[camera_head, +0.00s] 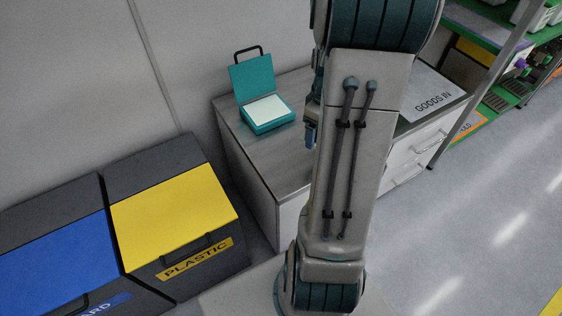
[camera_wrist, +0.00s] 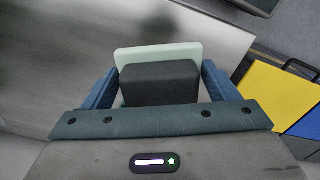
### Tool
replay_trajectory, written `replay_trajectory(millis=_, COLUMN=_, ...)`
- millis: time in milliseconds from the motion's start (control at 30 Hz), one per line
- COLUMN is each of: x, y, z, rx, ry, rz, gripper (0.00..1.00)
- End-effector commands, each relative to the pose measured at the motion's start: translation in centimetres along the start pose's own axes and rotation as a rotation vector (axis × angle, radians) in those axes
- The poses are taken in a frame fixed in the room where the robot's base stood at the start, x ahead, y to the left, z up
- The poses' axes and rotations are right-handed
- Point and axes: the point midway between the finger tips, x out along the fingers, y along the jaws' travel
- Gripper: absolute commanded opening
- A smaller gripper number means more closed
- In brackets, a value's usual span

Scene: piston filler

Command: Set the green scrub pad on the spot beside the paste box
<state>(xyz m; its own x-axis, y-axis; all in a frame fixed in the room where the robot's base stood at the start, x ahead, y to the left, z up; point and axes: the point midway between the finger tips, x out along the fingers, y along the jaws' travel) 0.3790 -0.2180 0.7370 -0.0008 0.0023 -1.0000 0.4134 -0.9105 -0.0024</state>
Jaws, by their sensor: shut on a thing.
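The teal paste box (camera_head: 266,125) stands on the grey counter with its lid raised and a white slab inside. My gripper (camera_wrist: 160,80) has its blue fingers on either side of a dark block with a pale green layer on its far side. I take this to be the green scrub pad (camera_wrist: 160,53), held over the grey surface. In the head view my arm hides the pad and most of the gripper; only a bit of blue finger shows just right of the paste box. The spot beside the box cannot be made out.
The grey counter (camera_head: 240,148) has bare room around the paste box. A GOODS IN sign (camera_head: 434,100) lies at its right end. Bins with a blue lid (camera_head: 60,262) and a yellow lid (camera_head: 172,218) stand at the left. Shelves (camera_head: 480,22) stand at the far right.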

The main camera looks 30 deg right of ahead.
Motion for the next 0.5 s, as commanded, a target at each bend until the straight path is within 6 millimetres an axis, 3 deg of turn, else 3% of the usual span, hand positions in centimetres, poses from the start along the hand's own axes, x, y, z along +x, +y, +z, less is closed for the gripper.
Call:
replay_trajectory(millis=300, x=4.6, y=-5.3, z=-5.1, rx=-0.007, ry=-0.002, rz=-0.002, gripper=0.6)
replay_trajectory(millis=500, x=6.1, y=-7.2, z=-6.9, rx=-0.002, ry=-0.001, rz=0.0, gripper=0.6)
